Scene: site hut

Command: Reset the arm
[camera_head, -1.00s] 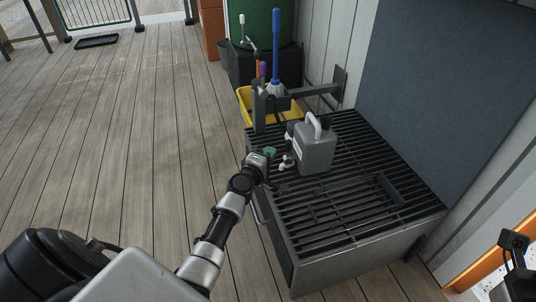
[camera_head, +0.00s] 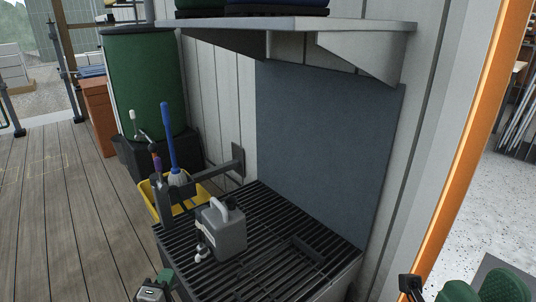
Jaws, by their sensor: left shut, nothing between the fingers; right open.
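My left gripper (camera_head: 166,287) shows at the bottom edge, left of the middle, with its wrist cut off by the frame. It is shut and empty, below and to the left of the grey jug (camera_head: 227,235). The jug stands upright on the black slatted grate (camera_head: 268,262), apart from the gripper. Only a dark end piece of my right gripper (camera_head: 411,286) shows at the bottom right. It is open, and the rest is out of frame.
A yellow bucket (camera_head: 205,193) with a blue-handled mop (camera_head: 169,138) stands behind the grate. A green barrel (camera_head: 150,82) is farther back. A shelf (camera_head: 300,29) juts out above. An orange post (camera_head: 478,140) stands at right. Wooden floor (camera_head: 75,215) at left is clear.

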